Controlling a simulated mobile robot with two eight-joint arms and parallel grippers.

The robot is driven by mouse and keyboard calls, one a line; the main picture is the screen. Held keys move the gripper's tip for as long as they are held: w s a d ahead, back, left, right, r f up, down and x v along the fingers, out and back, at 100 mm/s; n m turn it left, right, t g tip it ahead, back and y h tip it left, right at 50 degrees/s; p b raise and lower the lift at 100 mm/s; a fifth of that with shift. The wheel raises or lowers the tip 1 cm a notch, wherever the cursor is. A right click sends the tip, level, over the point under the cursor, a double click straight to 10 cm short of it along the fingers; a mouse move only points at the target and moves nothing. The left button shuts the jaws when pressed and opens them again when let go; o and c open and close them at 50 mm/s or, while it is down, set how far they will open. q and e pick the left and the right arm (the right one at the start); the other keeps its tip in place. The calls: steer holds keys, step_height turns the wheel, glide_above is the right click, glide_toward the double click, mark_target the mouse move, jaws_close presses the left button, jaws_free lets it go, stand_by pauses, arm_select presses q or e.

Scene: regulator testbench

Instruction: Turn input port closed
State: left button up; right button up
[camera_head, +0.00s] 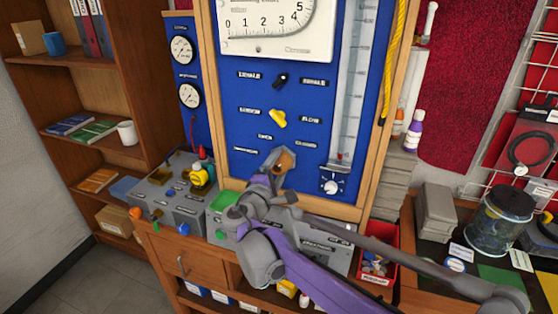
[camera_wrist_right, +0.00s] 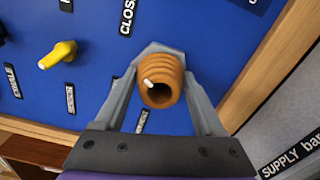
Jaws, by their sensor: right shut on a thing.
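The input port knob is an orange-brown, ridged round knob (camera_head: 285,161) low on the blue panel. In the right wrist view the knob (camera_wrist_right: 168,70) fills the space between my fingers, with a dark hollow centre and a small white mark on its left side. My right gripper (camera_head: 277,163) has its fingers on either side of the knob, shut on it. In the wrist view the gripper (camera_wrist_right: 158,75) faces the panel. A "CLOSED" label (camera_wrist_right: 127,15) lies up and left of the knob; another label below is partly hidden by a finger. My left gripper is not in view.
A yellow knob (camera_head: 278,118) and a black knob (camera_head: 281,80) sit higher on the panel (camera_head: 240,95). A white dial (camera_head: 331,186) is at lower right. Grey control boxes (camera_head: 170,190) stand on the bench. A red bin (camera_head: 375,262) is beside my forearm.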

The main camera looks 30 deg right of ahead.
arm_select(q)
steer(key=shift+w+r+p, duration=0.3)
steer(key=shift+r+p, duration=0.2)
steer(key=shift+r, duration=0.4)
arm_select(e)
steer(key=shift+m, duration=1.2)
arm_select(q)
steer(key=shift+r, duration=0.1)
arm_select(e)
steer(key=o, duration=1.3)
steer(key=shift+o, duration=0.2)
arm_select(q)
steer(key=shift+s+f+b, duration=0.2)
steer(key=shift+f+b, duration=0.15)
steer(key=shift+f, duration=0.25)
arm_select(e)
steer(key=v, duration=1)
steer(key=shift+s+a, duration=0.25)
steer(key=shift+a, duration=0.05)
